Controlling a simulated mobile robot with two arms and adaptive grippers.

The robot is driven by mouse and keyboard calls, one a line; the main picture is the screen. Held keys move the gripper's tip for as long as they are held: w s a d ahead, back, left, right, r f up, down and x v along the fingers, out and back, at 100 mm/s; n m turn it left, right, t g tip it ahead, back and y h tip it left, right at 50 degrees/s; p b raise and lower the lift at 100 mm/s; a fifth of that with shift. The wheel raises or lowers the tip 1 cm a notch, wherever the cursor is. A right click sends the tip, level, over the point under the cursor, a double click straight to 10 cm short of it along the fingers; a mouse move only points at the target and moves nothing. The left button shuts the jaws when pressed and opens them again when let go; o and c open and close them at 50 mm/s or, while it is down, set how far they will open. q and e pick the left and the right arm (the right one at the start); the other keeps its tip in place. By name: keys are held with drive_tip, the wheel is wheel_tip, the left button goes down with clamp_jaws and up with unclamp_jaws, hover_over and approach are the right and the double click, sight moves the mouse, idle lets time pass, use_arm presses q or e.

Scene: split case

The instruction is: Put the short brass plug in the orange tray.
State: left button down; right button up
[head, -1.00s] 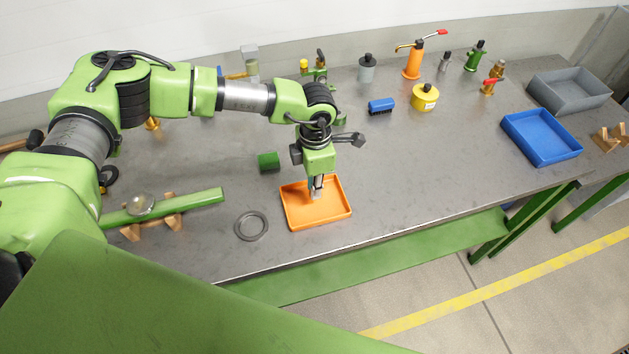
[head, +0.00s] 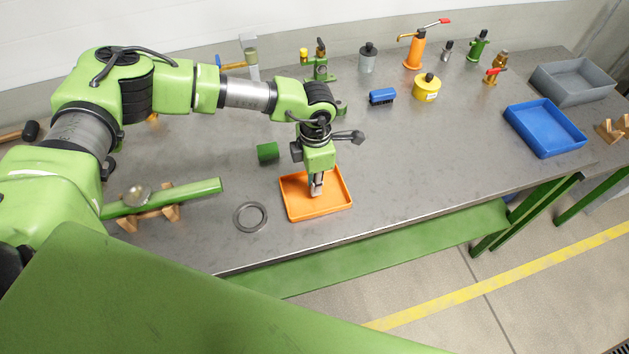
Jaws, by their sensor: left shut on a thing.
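The orange tray (head: 334,209) lies near the front edge of the bench. My left gripper (head: 316,191) points down into it, with its fingertips low over the tray floor. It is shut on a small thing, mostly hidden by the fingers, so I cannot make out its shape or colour. I cannot tell whether that thing touches the tray floor. The short brass plug is not clearly seen anywhere. A bit of brass (head: 153,118) shows behind my left arm, too covered to identify. My right gripper is not in view.
A grey ring (head: 237,223) lies left of the tray, and a green cylinder (head: 268,152) behind it. A green bar on wooden blocks (head: 200,190) is further left. A blue tray (head: 570,145) and grey bin (head: 598,94) stand at right. The bench right of the orange tray is clear.

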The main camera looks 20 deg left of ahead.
use_arm(q)
drive_tip(key=shift+f, duration=0.35)
drive_tip(key=c, duration=1.9)
unclamp_jaws()
